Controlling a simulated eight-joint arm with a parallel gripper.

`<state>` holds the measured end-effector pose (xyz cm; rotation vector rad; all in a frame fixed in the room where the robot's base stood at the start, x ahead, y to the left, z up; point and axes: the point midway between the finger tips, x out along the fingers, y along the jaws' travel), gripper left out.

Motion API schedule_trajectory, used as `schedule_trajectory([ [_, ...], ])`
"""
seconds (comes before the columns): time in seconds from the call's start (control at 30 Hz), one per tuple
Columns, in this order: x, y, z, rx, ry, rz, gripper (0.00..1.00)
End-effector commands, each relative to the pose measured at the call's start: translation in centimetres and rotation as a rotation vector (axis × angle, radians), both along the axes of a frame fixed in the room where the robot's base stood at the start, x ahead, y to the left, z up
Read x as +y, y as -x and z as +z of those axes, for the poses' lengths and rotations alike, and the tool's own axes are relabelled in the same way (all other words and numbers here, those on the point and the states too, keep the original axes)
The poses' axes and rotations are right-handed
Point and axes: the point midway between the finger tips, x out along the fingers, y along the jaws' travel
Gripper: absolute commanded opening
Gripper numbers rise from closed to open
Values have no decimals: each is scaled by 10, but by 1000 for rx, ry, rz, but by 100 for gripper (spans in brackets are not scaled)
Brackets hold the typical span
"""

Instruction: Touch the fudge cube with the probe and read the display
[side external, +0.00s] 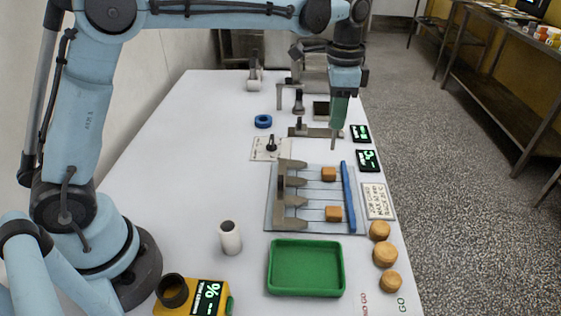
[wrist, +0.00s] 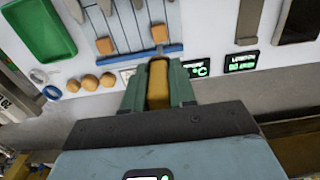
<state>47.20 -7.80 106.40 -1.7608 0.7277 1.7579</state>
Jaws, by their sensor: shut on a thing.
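Two brown fudge cubes lie on the pale slatted mesh board (side external: 313,226): one farther (side external: 329,174) and one nearer (side external: 333,213). They also show in the wrist view, one at the left (wrist: 105,46) and one near the blue bar (wrist: 160,33). My gripper (side external: 340,108) is shut on the yellow-brown probe (wrist: 158,85), its tip pointing down. The probe is apart from both cubes, beyond the board in the side view. A black display with °C (side external: 368,161) lies right of the board; it shows in the wrist view (wrist: 195,68), its reading too small to make out.
A second black display (side external: 361,133) lies behind the first. A blue bar (side external: 348,198) edges the board, beside a printed card (side external: 378,200). Several round brown pieces (side external: 385,254), a green tray (side external: 305,240), a white cylinder (side external: 230,238) and a yellow meter (side external: 208,297) stand nearer.

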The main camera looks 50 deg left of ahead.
Motion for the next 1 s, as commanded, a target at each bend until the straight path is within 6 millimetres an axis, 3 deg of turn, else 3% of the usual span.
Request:
schedule_trajectory([
  [0.53,0,0,-46,0,0,0,0],
  [1.0,0,0,-54,0,0,0,0],
])
